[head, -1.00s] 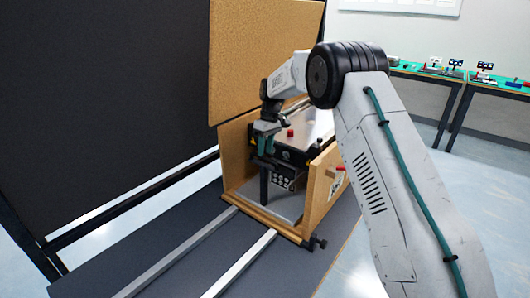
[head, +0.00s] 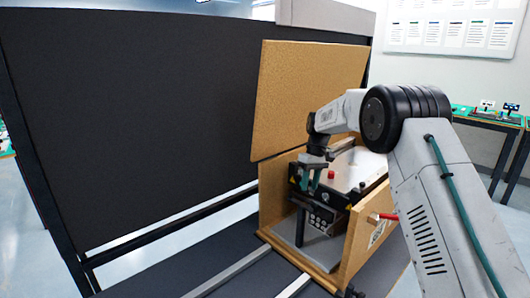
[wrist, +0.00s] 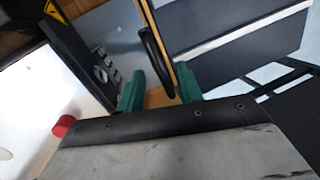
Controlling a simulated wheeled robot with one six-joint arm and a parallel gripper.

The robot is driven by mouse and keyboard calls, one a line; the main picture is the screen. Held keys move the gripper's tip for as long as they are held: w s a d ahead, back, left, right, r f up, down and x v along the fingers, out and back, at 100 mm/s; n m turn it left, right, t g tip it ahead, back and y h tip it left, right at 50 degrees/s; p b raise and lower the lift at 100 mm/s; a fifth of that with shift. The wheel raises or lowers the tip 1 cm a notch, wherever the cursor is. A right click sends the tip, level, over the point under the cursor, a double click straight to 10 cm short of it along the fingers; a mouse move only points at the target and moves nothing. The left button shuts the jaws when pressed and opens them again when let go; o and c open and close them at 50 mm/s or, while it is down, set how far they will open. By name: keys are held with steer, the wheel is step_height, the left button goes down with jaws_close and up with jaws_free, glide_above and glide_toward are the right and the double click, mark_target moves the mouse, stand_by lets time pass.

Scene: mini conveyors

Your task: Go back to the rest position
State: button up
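My gripper (head: 311,184) is in front of the black machine (head: 322,212) inside an open wooden crate (head: 362,240), above the crate's floor. It also shows in the wrist view (wrist: 160,92) with its two green fingers apart. I see nothing held between them. A wooden wall edge and a black handle-like part (wrist: 156,55) show beyond the fingers; contact with them cannot be told. The machine's control panel with knobs (wrist: 103,70) is left of the fingers in the wrist view.
The crate's raised wooden panel (head: 308,95) stands behind my arm. A large black partition (head: 130,120) fills the left. Light rails (head: 230,272) run along the dark surface in front of the crate. Tables (head: 490,122) stand at the far right.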

steer(key=s+d+r+m, duration=0.1)
steer(key=s+r, duration=0.3)
steer(key=s, duration=0.6)
steer(key=s+r+m+h, duration=0.15)
steer(key=s+r, duration=0.25)
steer(key=s, duration=0.6)
steer(key=s+d+r+m+y, duration=0.15)
steer(key=s+r, duration=0.25)
steer(key=s, duration=0.5)
steer(key=s+r+m+t+h, duration=0.1)
steer(key=s+r+t, duration=0.1)
steer(key=s, duration=2.2)
steer(key=shift+d+m+t+h, duration=0.2)
steer(key=shift+m+t+h, duration=0.1)
steer(key=shift+t, duration=0.4)
steer(key=shift+a, duration=0.1)
